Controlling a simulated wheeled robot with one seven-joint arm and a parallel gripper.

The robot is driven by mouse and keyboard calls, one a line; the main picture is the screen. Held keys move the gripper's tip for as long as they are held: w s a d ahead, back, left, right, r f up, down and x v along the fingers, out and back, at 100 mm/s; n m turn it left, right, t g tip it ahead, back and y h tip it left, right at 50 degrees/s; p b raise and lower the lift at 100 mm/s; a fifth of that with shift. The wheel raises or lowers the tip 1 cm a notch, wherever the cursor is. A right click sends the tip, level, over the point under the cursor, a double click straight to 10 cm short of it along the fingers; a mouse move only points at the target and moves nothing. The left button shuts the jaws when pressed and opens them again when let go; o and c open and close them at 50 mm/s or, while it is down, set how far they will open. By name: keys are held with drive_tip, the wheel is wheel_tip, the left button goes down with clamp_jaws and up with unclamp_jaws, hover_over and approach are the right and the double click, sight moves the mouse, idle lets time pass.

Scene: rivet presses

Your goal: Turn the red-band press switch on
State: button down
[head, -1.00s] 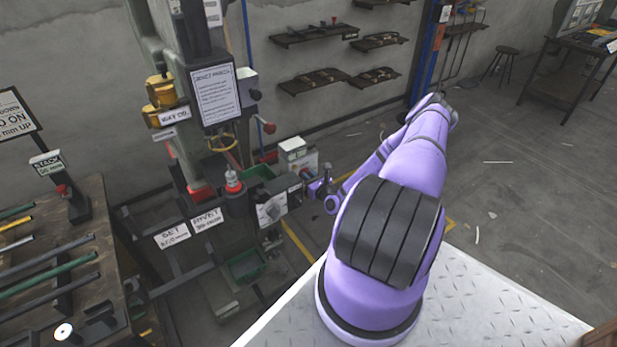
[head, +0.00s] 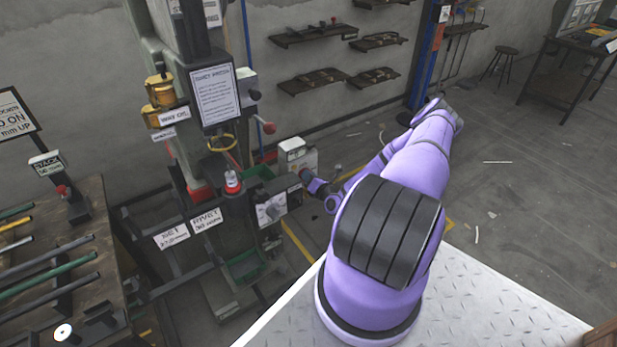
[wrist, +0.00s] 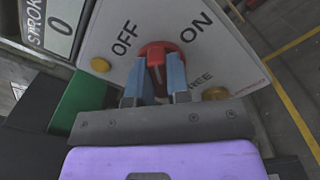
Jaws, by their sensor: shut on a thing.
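The press (head: 213,142) with a red band low on its column stands at left in the head view. In the wrist view, a white switch plate (wrist: 232,62) carries the labels OFF, ON and FREE around a red knob (wrist: 155,52). My gripper (wrist: 157,78) has its two blue fingers shut on the knob, one on each side. The knob's grip lies between the fingers and is partly hidden; OFF is to its upper left and ON to its upper right. In the head view my gripper (head: 306,177) reaches the side of the press's boxes, and the knob cannot be made out.
A STROKE counter (wrist: 55,25) reading 0 is beside the plate. Green bins (head: 245,266) sit by the press base. A bench with rods (head: 45,265) stands at left. The floor at right (head: 500,190) is mostly open.

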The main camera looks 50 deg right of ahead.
drive_tip(key=shift+s+d+f+m, duration=0.1)
drive_tip(key=shift+f+m, duration=0.05)
drive_tip(key=shift+m, duration=2.25)
drive_tip(key=shift+d+f+m, duration=0.1)
drive_tip(key=shift+m, duration=2.3)
drive_tip(key=c, duration=1.1)
unclamp_jaws()
drive_tip(key=shift+a, duration=0.1)
drive_tip(key=v, duration=1)
drive_tip(key=shift+s, duration=0.4)
